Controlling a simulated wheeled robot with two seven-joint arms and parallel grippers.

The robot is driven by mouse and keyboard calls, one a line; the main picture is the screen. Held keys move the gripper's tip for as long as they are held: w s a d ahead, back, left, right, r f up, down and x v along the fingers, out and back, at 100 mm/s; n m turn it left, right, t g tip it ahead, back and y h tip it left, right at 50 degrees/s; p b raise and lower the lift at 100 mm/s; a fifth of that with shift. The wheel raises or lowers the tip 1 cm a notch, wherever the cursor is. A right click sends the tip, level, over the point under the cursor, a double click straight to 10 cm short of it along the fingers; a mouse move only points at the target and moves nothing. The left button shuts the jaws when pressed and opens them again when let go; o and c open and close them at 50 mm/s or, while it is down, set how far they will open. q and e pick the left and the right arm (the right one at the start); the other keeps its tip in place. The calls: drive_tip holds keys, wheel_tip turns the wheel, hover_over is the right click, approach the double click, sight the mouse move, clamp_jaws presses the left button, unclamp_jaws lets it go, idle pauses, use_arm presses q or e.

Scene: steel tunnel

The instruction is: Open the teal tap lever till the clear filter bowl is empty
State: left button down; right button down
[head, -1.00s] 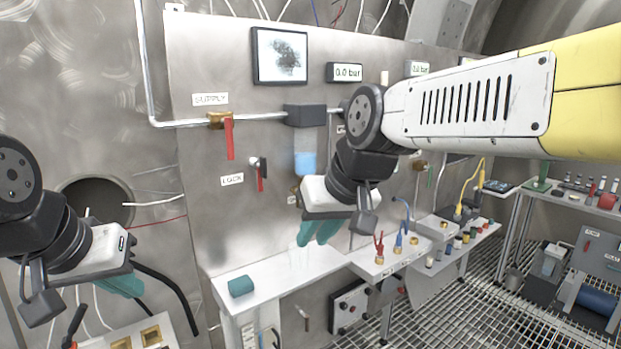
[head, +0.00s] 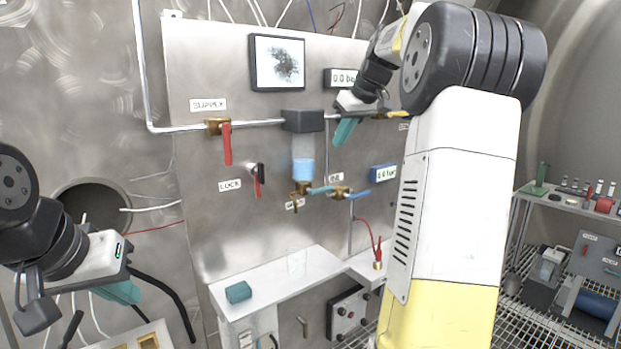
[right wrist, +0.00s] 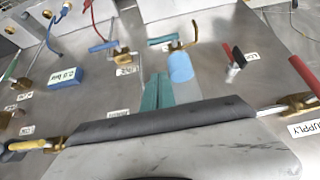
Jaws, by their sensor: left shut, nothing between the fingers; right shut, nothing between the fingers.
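The clear filter bowl (head: 303,147) hangs under a dark block (head: 303,121) on the steel panel. Blue liquid (head: 303,169) fills its lower part; it also shows in the right wrist view (right wrist: 180,68). Below it is a brass tap whose teal lever (head: 321,190) points right, about level. The lever also shows in the right wrist view (right wrist: 161,39). My right gripper (head: 344,132), teal-fingered and shut on nothing, is above and right of the lever, apart from it. My left gripper (head: 122,291) is shut and empty at the far left.
A blue lever (head: 357,194) sits close right of the teal one. Red supply (head: 227,144) and lock (head: 257,185) levers hang left.

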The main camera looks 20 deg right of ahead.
idle(0.3)
hover_over(319, 190)
drive_tip(key=w+d, duration=0.1)
drive_tip(key=d, duration=0.2)
drive_tip(key=f, duration=0.8)
drive_tip(key=shift+w+a+f, duration=0.1)
drive_tip(key=shift+a+f, duration=0.1)
drive_tip(key=shift+f, duration=0.2)
drive_tip(key=shift+s+d+f, duration=0.1)
drive_tip(key=shift+s+f, duration=0.1)
drive_tip(key=shift+f, duration=0.65)
drive_tip(key=shift+s+d+f, duration=0.1)
drive_tip(key=shift+s+f, duration=0.1)
drive_tip(key=shift+f, duration=0.65)
drive_tip(key=shift+f+y, duration=0.1)
drive_tip(key=shift+y, duration=0.2)
